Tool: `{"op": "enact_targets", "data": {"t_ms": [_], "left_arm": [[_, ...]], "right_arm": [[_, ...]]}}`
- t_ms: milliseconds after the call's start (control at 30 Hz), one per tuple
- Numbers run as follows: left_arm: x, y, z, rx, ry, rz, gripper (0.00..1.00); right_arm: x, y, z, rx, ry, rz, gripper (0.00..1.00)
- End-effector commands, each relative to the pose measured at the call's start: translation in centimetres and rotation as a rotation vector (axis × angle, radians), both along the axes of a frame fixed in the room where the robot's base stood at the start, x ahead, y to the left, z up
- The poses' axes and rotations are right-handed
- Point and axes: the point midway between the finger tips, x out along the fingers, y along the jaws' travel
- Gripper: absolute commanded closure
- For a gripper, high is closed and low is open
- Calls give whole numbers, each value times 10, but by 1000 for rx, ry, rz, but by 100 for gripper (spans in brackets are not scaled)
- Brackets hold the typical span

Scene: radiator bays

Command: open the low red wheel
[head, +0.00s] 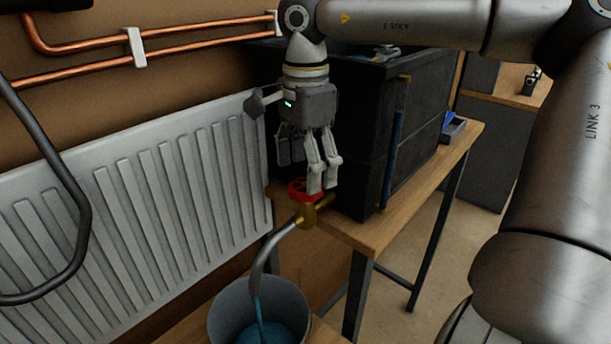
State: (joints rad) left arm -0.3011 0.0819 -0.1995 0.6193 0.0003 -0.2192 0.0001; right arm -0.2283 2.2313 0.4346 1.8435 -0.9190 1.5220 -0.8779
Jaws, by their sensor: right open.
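A small red wheel (299,188) sits on top of a brass valve (307,214) beside the radiator's lower right. A grey bent spout (268,257) runs down from the valve, and a blue stream falls from it into a grey bucket (228,316) holding blue liquid. My right gripper (322,191) points down with its fingertips at the wheel's right side, hiding part of it. Its jaws are open. I cannot tell whether the fingertips touch the wheel. My left gripper is not in view.
A white radiator (150,200) fills the left, with copper pipes (190,42) above it. A dark cabinet (350,130) stands on a wooden table (395,225) close behind and right of my gripper. A dark bent bar (75,200) crosses the left. Open floor (430,260) shows at right.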

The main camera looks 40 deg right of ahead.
Motion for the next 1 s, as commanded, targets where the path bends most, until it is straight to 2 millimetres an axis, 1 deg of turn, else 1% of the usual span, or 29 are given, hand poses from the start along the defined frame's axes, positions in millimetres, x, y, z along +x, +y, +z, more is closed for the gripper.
{"op": "enact_targets", "data": {"t_ms": [33,200,300,400,500,600,1000], "left_arm": [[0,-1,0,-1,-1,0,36],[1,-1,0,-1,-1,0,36],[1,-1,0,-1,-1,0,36],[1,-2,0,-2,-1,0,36],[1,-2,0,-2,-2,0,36],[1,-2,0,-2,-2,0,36],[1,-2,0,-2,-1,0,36]], "right_arm": [[1,0,12,-2,-7,-1,26],[1,0,49,-2,-5,-1,26],[0,0,68,0,-4,-1,26],[1,0,82,-1,-3,0,26],[0,0,90,0,-2,0,26],[0,0,93,0,-1,1,26],[0,0,94,1,-1,1,26]]}}
